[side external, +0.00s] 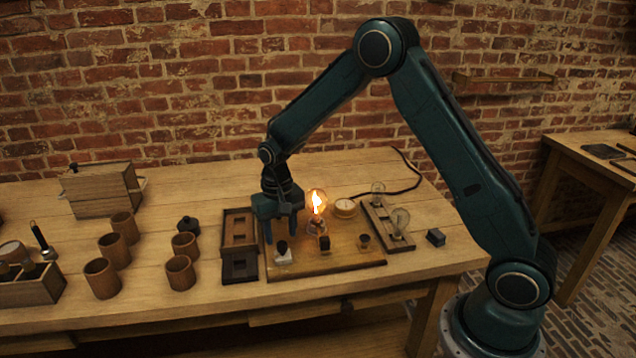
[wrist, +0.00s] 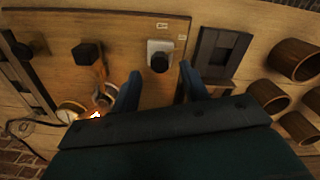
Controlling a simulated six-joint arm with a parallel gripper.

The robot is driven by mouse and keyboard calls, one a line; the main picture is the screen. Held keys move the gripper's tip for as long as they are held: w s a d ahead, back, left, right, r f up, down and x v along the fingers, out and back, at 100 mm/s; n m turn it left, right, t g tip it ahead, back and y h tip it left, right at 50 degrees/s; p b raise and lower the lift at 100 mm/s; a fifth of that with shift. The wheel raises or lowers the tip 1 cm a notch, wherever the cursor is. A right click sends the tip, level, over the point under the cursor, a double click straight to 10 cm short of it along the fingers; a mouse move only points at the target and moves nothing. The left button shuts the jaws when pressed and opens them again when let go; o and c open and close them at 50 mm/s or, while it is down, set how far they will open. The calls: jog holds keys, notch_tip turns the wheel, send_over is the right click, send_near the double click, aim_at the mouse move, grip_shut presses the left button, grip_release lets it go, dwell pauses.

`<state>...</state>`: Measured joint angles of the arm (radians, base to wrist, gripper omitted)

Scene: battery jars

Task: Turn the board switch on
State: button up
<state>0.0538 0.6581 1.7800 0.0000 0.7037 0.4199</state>
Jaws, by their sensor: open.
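The wooden board (side external: 345,260) lies on the bench and carries a lit glass bulb (side external: 317,203). The switch (side external: 282,257) has a pale base and a black knob, near the board's front left. In the wrist view the switch (wrist: 160,47) sits just beyond and between my fingertips, with small pale labels beside it. My gripper (side external: 281,234) points down over the board's left side, close behind the switch. Its fingers (wrist: 160,75) are apart with nothing between them. Whether a finger touches the knob cannot be told.
A dark wooden frame (side external: 239,265) lies close left of the board, with several brown cups (side external: 180,272) farther left. A black block (side external: 323,243) stands on the board right of the switch. A rack with clear bulbs (side external: 388,225) lies to the right.

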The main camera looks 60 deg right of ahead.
aim_at(283, 244)
notch_tip(283, 244, up, 11)
jog(key=shift+r, duration=0.15)
dwell(0.4)
jog(key=s+a+r+n+t, duration=0.2)
jog(key=s+r+t, duration=0.1)
jog(key=s+r, duration=0.9)
jog(key=s+n+t, duration=0.2)
jog(key=s+n, duration=0.1)
jog(key=s, duration=1.4)
jog(key=shift+s+a+t, duration=0.15)
jog(key=shift+a+t, duration=0.1)
jog(key=shift+t, duration=0.05)
